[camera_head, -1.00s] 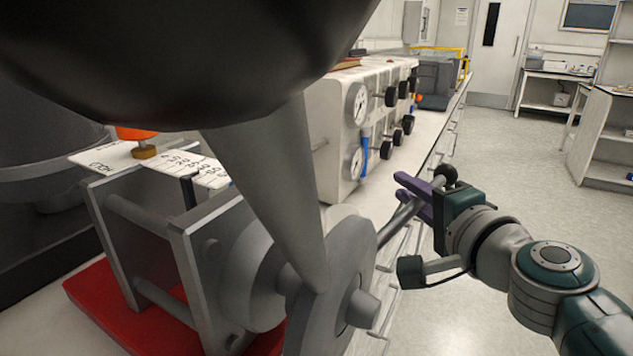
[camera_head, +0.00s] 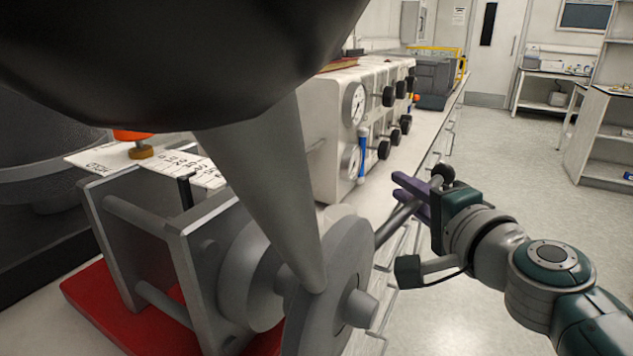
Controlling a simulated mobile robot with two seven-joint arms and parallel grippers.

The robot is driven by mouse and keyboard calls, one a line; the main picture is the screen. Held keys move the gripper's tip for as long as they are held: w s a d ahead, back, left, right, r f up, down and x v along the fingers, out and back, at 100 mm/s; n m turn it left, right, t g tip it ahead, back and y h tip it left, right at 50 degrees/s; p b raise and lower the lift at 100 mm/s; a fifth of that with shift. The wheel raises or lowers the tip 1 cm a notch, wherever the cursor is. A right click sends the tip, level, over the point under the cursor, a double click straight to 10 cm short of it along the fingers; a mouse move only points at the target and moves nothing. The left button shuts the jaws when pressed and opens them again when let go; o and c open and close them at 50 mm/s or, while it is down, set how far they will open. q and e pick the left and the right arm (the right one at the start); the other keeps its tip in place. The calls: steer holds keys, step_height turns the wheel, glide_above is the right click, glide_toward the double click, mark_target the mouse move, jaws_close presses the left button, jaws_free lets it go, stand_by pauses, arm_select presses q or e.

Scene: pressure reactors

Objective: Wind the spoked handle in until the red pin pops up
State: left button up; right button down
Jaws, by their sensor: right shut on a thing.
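The spoked handle (camera_head: 333,290) is a grey hub with spokes, close in front of the camera. One thick spoke rises toward the camera and ends in a large dark knob (camera_head: 190,50) that fills the upper left. Another spoke points right and ends in a small black ball. My right gripper (camera_head: 415,200), with purple fingers, is shut on this right spoke (camera_head: 393,225) just short of its ball. The hub sits on a grey metal frame (camera_head: 195,265) with a marked white scale plate. My left gripper is not in view.
The frame stands on a red base (camera_head: 125,310) on a white bench. Behind is a white panel box (camera_head: 335,120) with gauges and black knobs. Open floor lies to the right.

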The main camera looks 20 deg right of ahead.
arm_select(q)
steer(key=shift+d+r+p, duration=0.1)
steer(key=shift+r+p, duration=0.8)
arm_select(e)
steer(key=f+m+g, duration=0.1)
steer(key=f, duration=0.2)
steer(key=f+g, duration=0.1)
steer(key=f, duration=0.2)
steer(key=shift+s+a+m+y, duration=0.2)
steer(key=shift+m+y, duration=0.2)
steer(key=c, duration=0.8)
jaws_free()
steer(key=shift+r, duration=0.1)
steer(key=shift+r, duration=0.1)
arm_select(q)
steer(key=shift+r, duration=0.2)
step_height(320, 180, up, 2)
steer(key=shift+p, duration=1.15)
arm_select(e)
steer(key=v, duration=1)
steer(key=shift+r, duration=0.1)
steer(key=shift+w, duration=0.1)
